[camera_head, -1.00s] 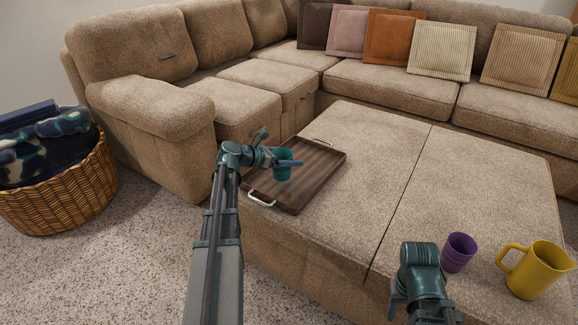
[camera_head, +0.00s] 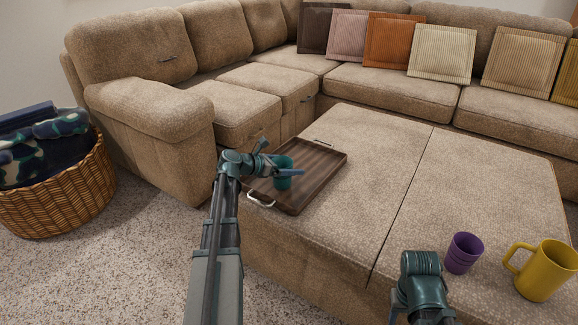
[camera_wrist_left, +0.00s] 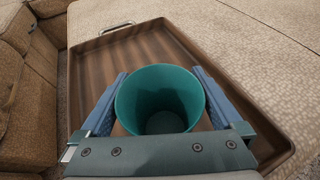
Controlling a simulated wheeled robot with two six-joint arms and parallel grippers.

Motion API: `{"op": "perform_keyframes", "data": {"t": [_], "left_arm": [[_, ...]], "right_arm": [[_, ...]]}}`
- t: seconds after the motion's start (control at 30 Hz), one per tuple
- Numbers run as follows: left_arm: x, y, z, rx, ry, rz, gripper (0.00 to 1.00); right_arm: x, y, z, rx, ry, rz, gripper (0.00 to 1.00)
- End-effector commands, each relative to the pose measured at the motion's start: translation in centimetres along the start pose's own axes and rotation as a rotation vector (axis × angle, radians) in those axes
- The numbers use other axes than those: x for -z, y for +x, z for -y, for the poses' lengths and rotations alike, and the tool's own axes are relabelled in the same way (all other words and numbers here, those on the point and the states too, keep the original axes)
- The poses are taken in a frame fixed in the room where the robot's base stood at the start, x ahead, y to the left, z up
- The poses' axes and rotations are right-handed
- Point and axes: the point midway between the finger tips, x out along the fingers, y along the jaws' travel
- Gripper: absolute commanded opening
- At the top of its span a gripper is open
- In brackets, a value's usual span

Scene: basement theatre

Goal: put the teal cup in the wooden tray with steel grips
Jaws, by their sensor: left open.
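The teal cup (camera_head: 282,178) is upright inside the wooden tray (camera_head: 318,172), near its left side. The tray is dark brown with pale steel grips at two opposite ends. My left gripper (camera_head: 277,160) is open, with one finger on each side of the cup. The left wrist view shows the empty cup (camera_wrist_left: 160,100) between the two blue fingers (camera_wrist_left: 163,105), over the tray floor. The cup's base is hidden there. My right arm is at the lower right; its fingers cannot be made out clearly.
The tray lies on a beige ottoman (camera_head: 375,150). A purple cup (camera_head: 463,254) and a yellow mug (camera_head: 546,271) stand at its near right. A sectional sofa (camera_head: 150,125) is behind and left. A wicker basket (camera_head: 60,195) stands on the carpet. The ottoman's middle is clear.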

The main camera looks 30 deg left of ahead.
Motion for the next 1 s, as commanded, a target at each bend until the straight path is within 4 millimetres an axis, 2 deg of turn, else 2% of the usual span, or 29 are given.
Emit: {"op": "perform_keyframes", "data": {"t": [0.17, 0.4, 0.6, 0.8, 1.0], "left_arm": [[-0.5, -1.4, 0.0, -0.002, -0.001, 0.0, 1.0], [-0.6, -6.4, 0.1, -0.003, -0.001, 0.001, 1.0], [-0.5, -9.9, 0.1, -0.003, -0.001, 0.0, 1.0], [-0.4, -11.8, 0.0, -0.001, 0.0, 0.0, 1.0], [-0.3, -12.2, 0.0, 0.0, 0.0, 0.0, 1.0]], "right_arm": [[-0.1, -1.0, -0.1, 0.0, 0.0, 0.0, 0.5], [-0.2, -3.0, -0.3, 0.0, 0.0, 0.001, 0.5], [-0.3, -4.2, -0.4, 0.0, 0.0, 0.002, 0.5], [-0.3, -4.8, -0.5, 0.0, 0.0, 0.003, 0.5], [-0.3, -4.9, -0.5, 0.0, 0.0, 0.003, 0.5]]}}
